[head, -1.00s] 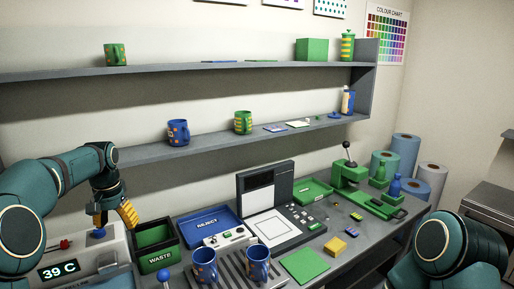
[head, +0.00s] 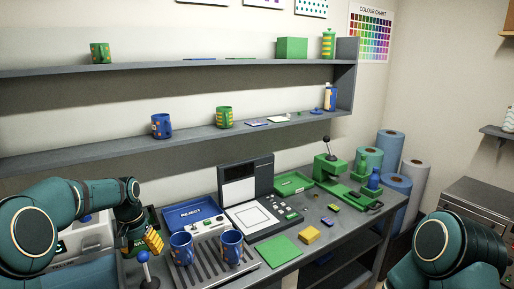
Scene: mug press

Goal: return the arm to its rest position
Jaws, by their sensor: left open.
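My left arm comes in from the left, and its gripper (head: 153,240) hangs over the bench's left part with yellow fingers pointing down. It is open and I see nothing between the fingers. It is near the blue-knobbed lever (head: 144,257) and left of two blue mugs, the left mug (head: 181,248) and the right mug (head: 231,246), which stand upright on a slatted rack (head: 207,263). My right arm shows at the lower right, but its gripper is out of view.
Behind the rack are a blue REJECT tray (head: 203,215) and a grey panel device (head: 247,190). A green lever press (head: 330,168), a green mat (head: 279,250) and a yellow block (head: 310,235) sit to the right. Shelves above hold mugs. My arm partly hides a waste bin.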

